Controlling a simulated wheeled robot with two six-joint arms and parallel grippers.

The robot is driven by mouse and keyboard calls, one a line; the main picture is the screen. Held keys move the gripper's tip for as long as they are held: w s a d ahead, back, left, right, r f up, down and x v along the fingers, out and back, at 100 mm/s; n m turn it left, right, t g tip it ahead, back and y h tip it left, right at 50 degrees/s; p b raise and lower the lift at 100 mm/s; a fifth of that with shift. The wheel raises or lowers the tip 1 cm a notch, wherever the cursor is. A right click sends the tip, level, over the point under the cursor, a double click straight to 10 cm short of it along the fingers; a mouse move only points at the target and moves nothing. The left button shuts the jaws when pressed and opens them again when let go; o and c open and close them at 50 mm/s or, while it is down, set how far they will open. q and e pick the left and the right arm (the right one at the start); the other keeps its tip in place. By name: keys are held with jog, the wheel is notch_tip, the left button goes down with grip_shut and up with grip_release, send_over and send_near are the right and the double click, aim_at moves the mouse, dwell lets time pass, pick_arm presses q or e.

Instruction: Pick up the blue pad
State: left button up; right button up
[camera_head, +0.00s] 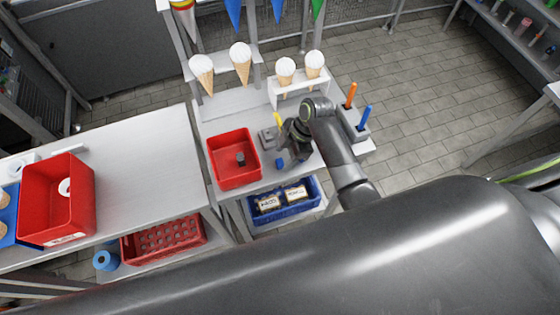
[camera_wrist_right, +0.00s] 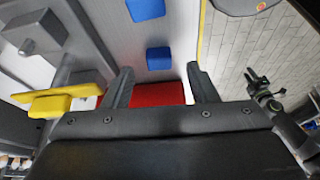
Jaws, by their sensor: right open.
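A small blue block (camera_head: 279,162) lies on the grey work table, just in front of my right gripper (camera_head: 295,146) in the head view. The right wrist view shows two blue blocks: a nearer one (camera_wrist_right: 158,58) just beyond the fingertips and a farther one (camera_wrist_right: 145,8) at the top edge. I cannot tell which of these is the pad. My right gripper (camera_wrist_right: 159,72) is open, its two fingers apart with nothing held between them. The nearer block lines up with the gap between the fingers.
A red tray (camera_head: 217,159) with a dark block inside stands left of the gripper. A yellow piece (camera_wrist_right: 55,103) is at the left in the wrist view. Cones (camera_head: 285,72) stand behind. A holder (camera_head: 354,126) with orange and blue sticks is to the right. A blue crate (camera_head: 291,211) sits below.

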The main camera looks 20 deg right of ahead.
jog(key=shift+x, duration=1.25)
jog(key=c, duration=1)
jog(key=shift+c, duration=0.2)
notch_tip(320, 180, up, 10)
jog(key=b, duration=0.2)
notch_tip(320, 180, up, 5)
jog(key=p, duration=0.3)
send_over(282, 161)
jog(key=shift+s, duration=0.1)
